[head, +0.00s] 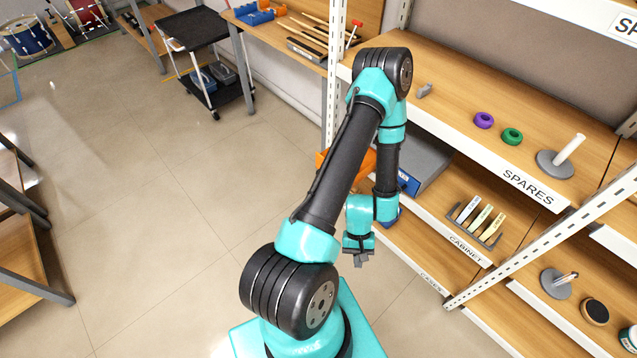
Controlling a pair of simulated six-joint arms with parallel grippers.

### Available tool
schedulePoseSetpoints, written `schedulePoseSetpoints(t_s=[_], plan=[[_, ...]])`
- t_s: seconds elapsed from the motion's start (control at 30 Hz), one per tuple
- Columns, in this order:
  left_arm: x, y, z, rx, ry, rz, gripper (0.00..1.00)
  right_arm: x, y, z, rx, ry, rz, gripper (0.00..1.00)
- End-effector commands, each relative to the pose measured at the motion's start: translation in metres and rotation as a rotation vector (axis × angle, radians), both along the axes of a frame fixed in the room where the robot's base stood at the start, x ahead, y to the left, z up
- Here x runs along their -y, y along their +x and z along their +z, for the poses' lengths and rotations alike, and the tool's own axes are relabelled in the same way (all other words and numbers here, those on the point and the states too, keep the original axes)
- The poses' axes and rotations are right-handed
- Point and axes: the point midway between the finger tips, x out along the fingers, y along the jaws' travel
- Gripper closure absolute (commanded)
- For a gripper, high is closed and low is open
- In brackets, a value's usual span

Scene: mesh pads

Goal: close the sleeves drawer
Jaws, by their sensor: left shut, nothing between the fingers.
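A grey cabinet (432,158) stands on the middle shelf, partly behind my arm. A blue drawer front (408,183) shows at its near side. An orange drawer-like part (361,162) sticks out from the shelf toward the aisle, and my arm covers much of it. I cannot read any sleeves label, so I cannot tell which drawer is the sleeves one. My left gripper (361,262) is shut and empty, pointing down in front of the shelves, below and apart from the orange part. My right gripper is out of view.
The upper shelf holds a purple ring (483,120), a green ring (512,136) and a white post on a grey base (555,163). A rack of cards (479,219) is right of the cabinet. A white upright post (335,90) stands nearby. The floor (150,200) at left is clear.

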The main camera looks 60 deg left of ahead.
Motion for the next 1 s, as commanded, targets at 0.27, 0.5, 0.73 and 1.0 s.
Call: schedulePoseSetpoints(t_s=[0.27, 0.5, 0.73, 1.0], plan=[[-0.013, -0.025, -0.006, -0.208, -0.194, 0.447, 1.00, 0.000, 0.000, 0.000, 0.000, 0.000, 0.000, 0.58], [-0.035, -0.019, -0.008, -0.280, -0.397, 0.853, 1.00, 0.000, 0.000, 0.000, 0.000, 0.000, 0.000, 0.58], [-0.083, -0.008, -0.013, -0.241, -0.595, 1.252, 1.00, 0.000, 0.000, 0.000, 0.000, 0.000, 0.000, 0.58], [-0.177, -0.015, -0.021, -0.043, -0.794, 1.712, 1.00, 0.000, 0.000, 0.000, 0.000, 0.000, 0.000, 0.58]])
